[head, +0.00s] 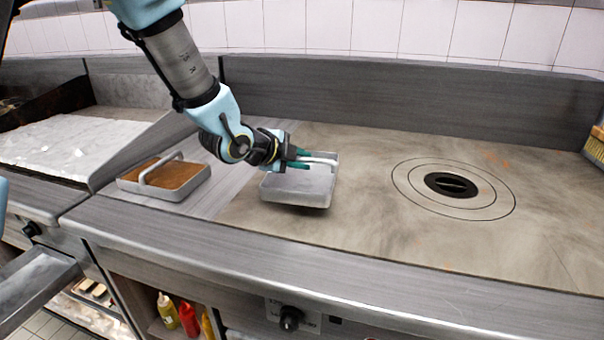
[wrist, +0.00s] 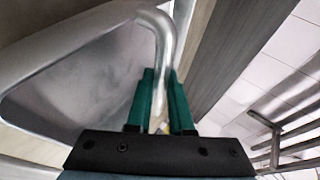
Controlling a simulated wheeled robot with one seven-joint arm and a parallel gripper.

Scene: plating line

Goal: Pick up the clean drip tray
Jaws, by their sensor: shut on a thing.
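The clean drip tray (head: 298,189) is a grey metal tray with an empty inside and a light bar handle (head: 318,160). It is at the left part of the flat cooktop in the head view, slightly tilted, with a shadow under its near edge; I cannot tell how far it is off the surface. My gripper (head: 300,159) is shut on its handle with green fingers. In the wrist view my gripper (wrist: 162,95) has one finger on each side of the handle (wrist: 160,45), and the clean tray's inside (wrist: 90,85) fills the left.
A second tray (head: 165,197) with brown contents and a handle stands to the left on the steel counter. A round ringed burner (head: 452,186) is set in the cooktop at right. A brush (head: 594,148) lies at the far right edge. A steel backsplash (head: 420,100) runs behind.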

